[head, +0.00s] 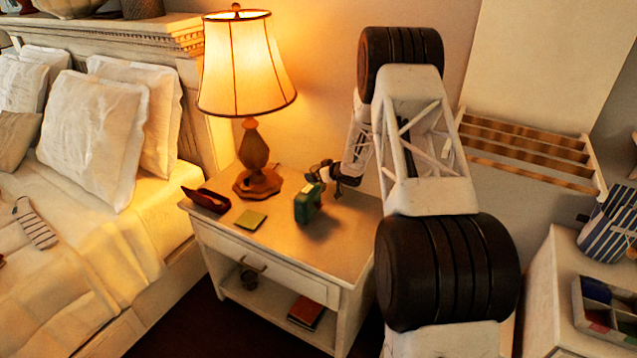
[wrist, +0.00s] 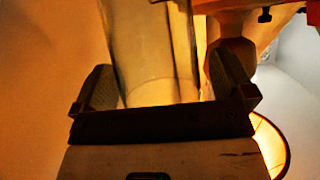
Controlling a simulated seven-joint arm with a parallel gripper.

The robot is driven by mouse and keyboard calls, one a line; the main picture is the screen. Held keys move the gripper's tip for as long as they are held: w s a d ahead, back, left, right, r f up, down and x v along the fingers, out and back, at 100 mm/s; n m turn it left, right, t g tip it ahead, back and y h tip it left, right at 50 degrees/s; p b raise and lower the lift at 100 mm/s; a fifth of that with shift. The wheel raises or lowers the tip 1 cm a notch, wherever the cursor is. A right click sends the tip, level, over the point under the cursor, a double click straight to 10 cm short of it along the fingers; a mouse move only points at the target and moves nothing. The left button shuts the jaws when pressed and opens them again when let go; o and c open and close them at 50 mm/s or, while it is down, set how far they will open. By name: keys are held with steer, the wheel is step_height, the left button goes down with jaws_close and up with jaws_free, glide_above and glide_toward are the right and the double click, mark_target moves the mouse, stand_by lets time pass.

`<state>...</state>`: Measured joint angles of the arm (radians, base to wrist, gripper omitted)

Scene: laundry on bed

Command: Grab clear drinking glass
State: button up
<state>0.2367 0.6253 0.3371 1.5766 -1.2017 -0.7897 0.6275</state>
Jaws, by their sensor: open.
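My gripper (head: 322,180) is over the nightstand (head: 262,243), to the right of the lamp base and close to a green object. In the wrist view my gripper (wrist: 160,72) has its two dark fingers spread wide. The clear drinking glass (wrist: 150,45) shows there as a see-through cylinder between the fingers, running up out of the top of the picture. There seems to be room between the glass and the right finger; I cannot tell whether the left finger touches it. I cannot make out the glass in the head view.
The lit lamp (head: 246,95) stands close to the gripper's left. A green object (head: 308,203), a green pad (head: 250,220) and a dark red holder (head: 206,200) are on the nightstand. The nightstand's front middle is bare. The bed (head: 70,265) is at left.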

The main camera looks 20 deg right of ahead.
steer(key=shift+c, duration=0.2)
steer(key=c, duration=1)
steer(key=shift+r, duration=0.15)
steer(key=shift+r, duration=4.9)
